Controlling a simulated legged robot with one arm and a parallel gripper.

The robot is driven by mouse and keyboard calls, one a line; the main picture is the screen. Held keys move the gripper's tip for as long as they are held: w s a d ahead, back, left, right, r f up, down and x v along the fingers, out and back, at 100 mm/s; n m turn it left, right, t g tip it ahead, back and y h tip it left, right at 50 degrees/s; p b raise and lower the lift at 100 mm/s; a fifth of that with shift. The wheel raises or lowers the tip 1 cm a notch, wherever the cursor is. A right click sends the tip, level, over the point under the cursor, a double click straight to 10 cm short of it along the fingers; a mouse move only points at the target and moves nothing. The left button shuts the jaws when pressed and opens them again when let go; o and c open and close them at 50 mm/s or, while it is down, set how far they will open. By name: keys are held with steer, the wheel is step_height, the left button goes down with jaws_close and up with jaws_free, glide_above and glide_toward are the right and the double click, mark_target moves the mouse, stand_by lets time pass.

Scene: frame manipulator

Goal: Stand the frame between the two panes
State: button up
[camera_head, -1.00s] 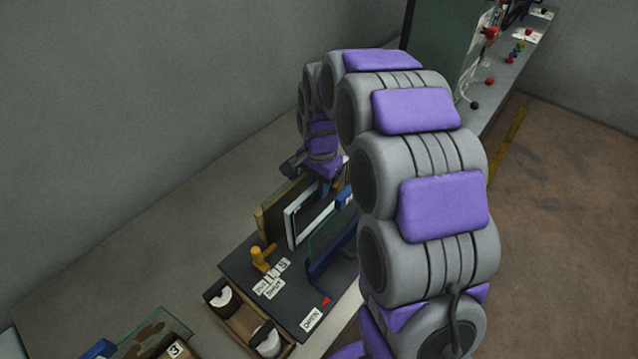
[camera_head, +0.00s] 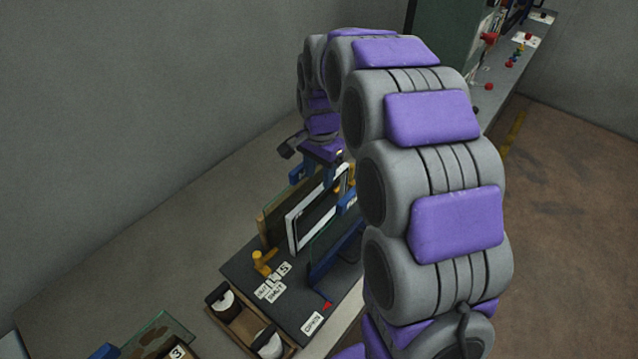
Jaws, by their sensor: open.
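The white-edged frame (camera_head: 291,232) stands upright on the dark base (camera_head: 240,274). It is between a brown-edged pane (camera_head: 268,232) on its left and a greenish glass pane (camera_head: 330,235) on its right. My gripper (camera_head: 325,172) is open above the far upper part of the frame. Its fingertips are small and partly hidden, so I cannot tell whether they still touch the frame. My arm hides the right side of the fixture.
A yellow peg (camera_head: 263,262) and white labels (camera_head: 272,285) are at the base's near end. A box with white rolls (camera_head: 268,342) sits in front, and a glass plate (camera_head: 160,330) lies at lower left. The bench is clear to the left.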

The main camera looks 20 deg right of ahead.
step_height(320, 180, up, 6)
steer(key=p, duration=0.1)
steer(key=s+f+n+g, duration=0.1)
steer(key=s+n, duration=0.9)
steer(key=s, duration=2.4)
steer(key=shift+s+f+n+g, duration=0.15)
steer(key=shift+f+n+g, duration=0.2)
steer(key=shift+f, duration=0.2)
